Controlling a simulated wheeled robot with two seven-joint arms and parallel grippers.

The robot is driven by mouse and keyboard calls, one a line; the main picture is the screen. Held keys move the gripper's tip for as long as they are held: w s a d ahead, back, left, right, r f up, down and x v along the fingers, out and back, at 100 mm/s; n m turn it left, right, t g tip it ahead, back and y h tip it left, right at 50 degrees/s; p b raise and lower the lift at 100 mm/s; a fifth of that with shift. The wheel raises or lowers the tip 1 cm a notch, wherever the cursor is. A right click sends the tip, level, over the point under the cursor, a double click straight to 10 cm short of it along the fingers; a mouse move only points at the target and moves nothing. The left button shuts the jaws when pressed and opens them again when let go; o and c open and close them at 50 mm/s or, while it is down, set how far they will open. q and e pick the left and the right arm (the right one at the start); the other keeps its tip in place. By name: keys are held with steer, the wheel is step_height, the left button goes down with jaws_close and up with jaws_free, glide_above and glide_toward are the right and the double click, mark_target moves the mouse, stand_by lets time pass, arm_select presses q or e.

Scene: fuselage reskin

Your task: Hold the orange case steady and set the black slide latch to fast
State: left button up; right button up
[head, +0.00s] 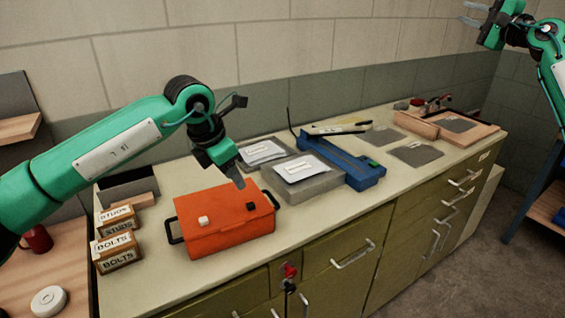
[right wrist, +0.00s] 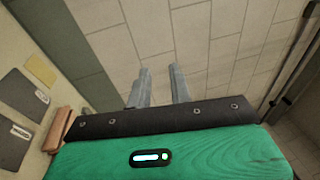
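The orange case (head: 222,242) sits on the worktop with black handles at its left and right ends. On its top are a white block (head: 203,220) to the left and a small black block (head: 251,206) to the right, seemingly the slide latch; its setting cannot be read. My left gripper (head: 239,180) points down just above the case's back right part, close to the black block, seemingly apart from it. Its finger gap is not clear. My right gripper (head: 472,13) is raised at the top right, open and empty; its spread fingers show in the right wrist view (right wrist: 159,88).
Boxes labelled STUDS (head: 118,219) and BOLTS (head: 117,251) stand left of the case. Behind it to the right are a grey block with a white packet (head: 305,167) and a blue tool (head: 345,165). A wooden tray (head: 465,130) lies at the far end.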

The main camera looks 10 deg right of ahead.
steer(key=s+a+r+n+y, duration=0.1)
steer(key=s+a+r+n, duration=0.1)
steer(key=s+r+n, duration=0.3)
steer(key=s+a+r+n+y, duration=0.1)
steer(key=a+r+n, duration=0.25)
steer(key=r, duration=0.35)
steer(key=n+g+h, duration=0.4)
steer(key=n+g, duration=0.7)
steer(key=g, duration=0.4)
glide_above(274, 199)
steer(key=s+d, duration=0.1)
steer(key=s, duration=0.4)
step_height(274, 199, down, 47)
steer(key=x, duration=1.3)
steer(key=shift+w+d+f, duration=0.15)
steer(key=shift+d, duration=0.05)
